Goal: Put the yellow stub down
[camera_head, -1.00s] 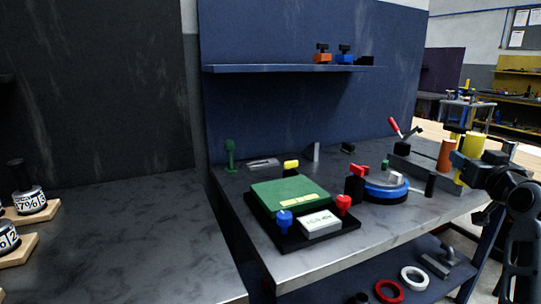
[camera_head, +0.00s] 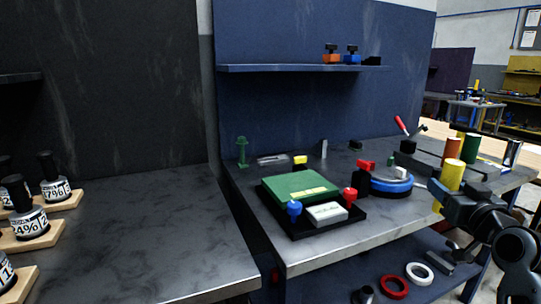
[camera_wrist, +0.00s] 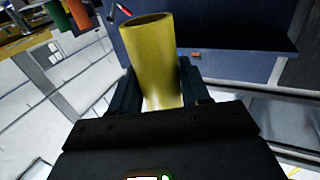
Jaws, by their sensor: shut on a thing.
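The yellow stub (camera_head: 453,175) is a hollow cylinder held upright in my gripper (camera_head: 446,196), at the right front of the blue bench in the head view. In the wrist view the yellow stub (camera_wrist: 150,50) stands between the two dark fingers of my gripper (camera_wrist: 160,88), with its open end up. The fingers are shut on its lower part. An orange stub (camera_head: 453,148) and a green stub (camera_head: 470,147) stand behind it near a grey rail. A blue-rimmed round fixture (camera_head: 390,187) with a red clamp sits to its left.
A green block (camera_head: 299,186) with blue and red knobs sits on a black base on the bench (camera_head: 350,240). The bench's front edge runs close to my arm. White (camera_head: 419,273) and red (camera_head: 393,286) rings lie on the lower shelf.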

